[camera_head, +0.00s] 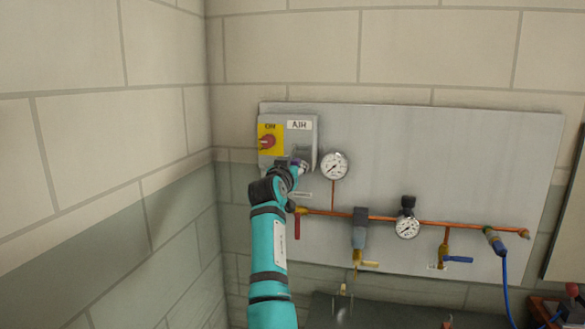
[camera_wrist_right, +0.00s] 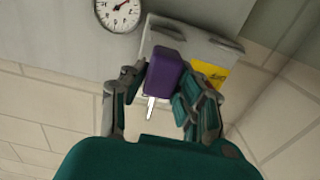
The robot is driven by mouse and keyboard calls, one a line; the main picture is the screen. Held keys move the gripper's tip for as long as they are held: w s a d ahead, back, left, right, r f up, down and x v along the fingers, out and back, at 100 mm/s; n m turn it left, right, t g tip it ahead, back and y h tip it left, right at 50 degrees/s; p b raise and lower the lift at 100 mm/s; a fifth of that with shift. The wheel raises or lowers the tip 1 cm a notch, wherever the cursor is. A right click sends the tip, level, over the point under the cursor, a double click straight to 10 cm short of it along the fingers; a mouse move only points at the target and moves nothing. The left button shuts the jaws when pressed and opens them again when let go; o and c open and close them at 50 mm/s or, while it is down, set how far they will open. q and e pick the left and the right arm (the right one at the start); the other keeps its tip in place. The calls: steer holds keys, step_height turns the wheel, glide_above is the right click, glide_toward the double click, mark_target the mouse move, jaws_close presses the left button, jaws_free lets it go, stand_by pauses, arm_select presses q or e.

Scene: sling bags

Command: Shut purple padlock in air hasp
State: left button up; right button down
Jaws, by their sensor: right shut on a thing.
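The purple padlock (camera_wrist_right: 165,72) is between the fingers of my right gripper (camera_wrist_right: 155,85) in the right wrist view, with a silver key (camera_wrist_right: 150,107) sticking out of it. My right gripper is shut on it. In the head view the padlock (camera_head: 301,165) is a small purple patch at the right gripper (camera_head: 293,168), close to the lower right of the grey AIR isolator box (camera_head: 305,135). The box has a red knob (camera_head: 267,142) on a yellow plate. The hasp and the shackle are hidden or too small, so I cannot tell whether they are engaged. My left gripper is out of view.
A round gauge (camera_head: 334,165) is just right of the gripper on the grey wall panel (camera_head: 450,150). A copper pipe (camera_head: 335,213) with a red-handled valve (camera_head: 297,226) runs below. A second gauge (camera_head: 407,228) and a blue hose (camera_head: 506,280) are farther right. The left wall is bare.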

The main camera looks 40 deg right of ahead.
steer(key=shift+b+x, duration=0.35)
steer(key=shift+x, duration=2.2)
steer(key=shift+d+r, duration=0.25)
steer(key=shift+r, duration=0.6)
steer(key=shift+d+f+b, duration=0.1)
steer(key=shift+f+b, duration=0.05)
steer(key=shift+b, duration=0.15)
steer(key=c, duration=1.4)
jaws_free()
steer(key=o, duration=0.5)
steer(key=shift+w+d+f, duration=0.3)
steer(key=shift+w+f, duration=0.1)
steer(key=shift+f, duration=0.05)
steer(key=shift+o, duration=0.4)
steer(key=shift+d+f, duration=0.15)
steer(key=shift+f, duration=0.1)
steer(key=shift+s, duration=0.1)
